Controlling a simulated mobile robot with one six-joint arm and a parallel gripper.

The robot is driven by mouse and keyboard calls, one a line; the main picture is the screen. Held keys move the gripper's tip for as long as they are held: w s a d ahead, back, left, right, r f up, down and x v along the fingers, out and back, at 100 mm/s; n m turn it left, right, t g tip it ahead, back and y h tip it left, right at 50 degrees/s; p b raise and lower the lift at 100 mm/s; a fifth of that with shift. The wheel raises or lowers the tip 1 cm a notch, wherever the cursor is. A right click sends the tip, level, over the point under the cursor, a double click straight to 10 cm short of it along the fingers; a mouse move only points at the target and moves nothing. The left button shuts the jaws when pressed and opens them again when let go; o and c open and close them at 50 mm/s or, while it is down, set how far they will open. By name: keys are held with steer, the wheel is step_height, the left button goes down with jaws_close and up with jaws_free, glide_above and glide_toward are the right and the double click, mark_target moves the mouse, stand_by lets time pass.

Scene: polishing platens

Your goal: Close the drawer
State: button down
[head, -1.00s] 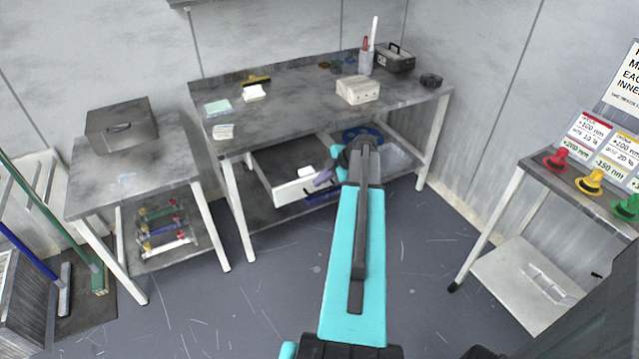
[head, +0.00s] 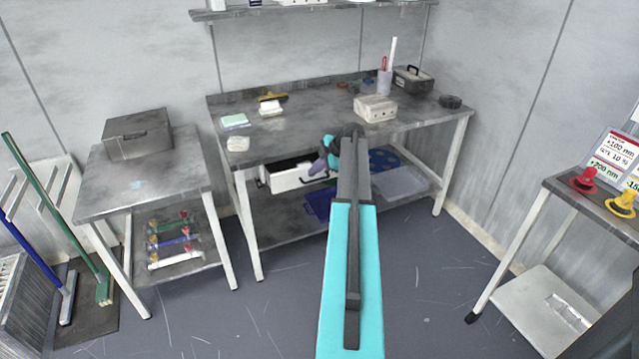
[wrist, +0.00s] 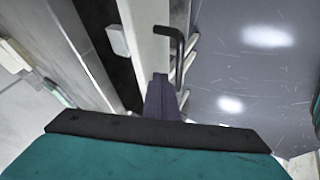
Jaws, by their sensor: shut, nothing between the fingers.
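The drawer (head: 287,181) hangs under the workbench and has a white front. My gripper (head: 319,166) is shut and empty at the right part of the drawer front. In the wrist view my fingers (wrist: 161,88) lie close to the white front, beside the handle; I cannot tell whether they touch it. My arm hides part of the area right of the drawer.
The workbench (head: 310,135) carries a white box (head: 375,108), a dark toolbox (head: 413,80) and small items. Its lower shelf holds a blue bin (head: 318,205) and a clear tray (head: 402,183). A side table (head: 160,185) stands left. The floor in front is open.

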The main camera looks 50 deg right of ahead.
steer(key=shift+w+d+b, duration=0.2)
steer(key=shift+w+d, duration=0.15)
steer(key=shift+w, duration=0.4)
steer(key=shift+w+d+b, duration=0.15)
steer(key=shift+w+d, duration=0.25)
steer(key=shift+w, duration=0.3)
steer(key=shift+w+d+b, duration=0.2)
steer(key=shift+w+d, duration=0.15)
steer(key=shift+w, duration=0.4)
steer(key=shift+s+r, duration=0.1)
steer(key=shift+r, duration=0.05)
steer(key=shift+s+r, duration=0.1)
steer(key=shift+r, duration=0.1)
steer(key=p+v, duration=0.1)
steer(key=v, duration=0.8)
steer(key=shift+s, duration=0.15)
